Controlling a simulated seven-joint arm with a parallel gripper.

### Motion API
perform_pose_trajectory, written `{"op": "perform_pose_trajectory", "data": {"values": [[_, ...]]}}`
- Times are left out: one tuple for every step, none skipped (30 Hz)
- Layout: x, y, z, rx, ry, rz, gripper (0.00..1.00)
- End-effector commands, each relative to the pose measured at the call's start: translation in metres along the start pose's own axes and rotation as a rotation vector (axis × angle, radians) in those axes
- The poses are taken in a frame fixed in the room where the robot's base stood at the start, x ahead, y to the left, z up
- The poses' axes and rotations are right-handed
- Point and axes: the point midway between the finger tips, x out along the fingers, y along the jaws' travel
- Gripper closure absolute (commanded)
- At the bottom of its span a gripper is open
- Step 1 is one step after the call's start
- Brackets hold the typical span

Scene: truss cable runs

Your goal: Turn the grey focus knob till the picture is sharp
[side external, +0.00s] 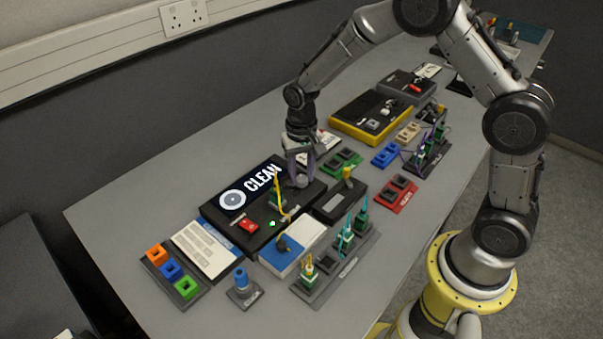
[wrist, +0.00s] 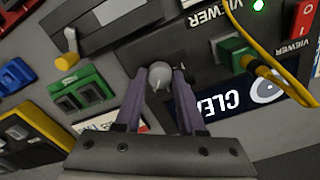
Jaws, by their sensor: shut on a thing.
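The grey focus knob (wrist: 159,77) sits on the black viewer unit (wrist: 206,62), and my gripper (wrist: 160,80) is over it with one finger on each side, shut on it. In the side external view my gripper (side external: 300,178) points down at the right end of the viewer (side external: 262,236), and the knob (side external: 302,183) shows only partly beneath the fingers. The viewer's screen (side external: 250,189) shows the word CLEAN and a round ring mark, with edges that look crisp. In the wrist view the screen (wrist: 215,106) is upside down and partly covered by a finger.
A green plug with a yellow cable (side external: 279,197) stands on the viewer close to my gripper, near a red switch (side external: 248,226) and a lit green lamp (side external: 272,223). A green socket block (side external: 342,162) and a black box with a yellow lever (side external: 338,203) stand to the right.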

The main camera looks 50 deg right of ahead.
Motion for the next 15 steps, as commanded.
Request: {"op": "perform_pose_trajectory", "data": {"values": [[-0.0014, 0.0, 0.0001, 0.006, 0.0, 0.0, 1.0], [-0.0014, 0.0, 0.0001, 0.01, 0.0, 0.0, 1.0], [-0.0014, 0.0, 0.0001, 0.013, 0.0, 0.0, 1.0], [-0.0014, 0.0, 0.0001, 0.014, 0.0, 0.0, 1.0], [-0.0014, 0.0, 0.0001, 0.015, 0.0, 0.0, 1.0], [-0.0014, 0.0, 0.0001, 0.016, 0.0, 0.0, 1.0], [-0.0014, 0.0, 0.0001, 0.016, 0.0, 0.0, 1.0], [-0.0014, 0.0, 0.0001, 0.016, 0.0, 0.0, 1.0], [-0.0015, 0.0, 0.0001, 0.016, 0.0, 0.0, 1.0], [-0.0014, 0.0, 0.0001, 0.016, 0.0, 0.0, 1.0], [-0.0015, 0.0, 0.0001, 0.015, 0.0, 0.0, 1.0], [-0.0015, 0.0, 0.0001, 0.015, 0.0, 0.0, 1.0], [-0.0015, -0.0001, 0.0001, 0.015, 0.0, 0.0, 1.0], [-0.0015, -0.0001, 0.0001, 0.015, 0.0, 0.0, 1.0], [-0.0015, -0.0001, 0.0001, 0.015, 0.0, 0.0, 0.58]]}}
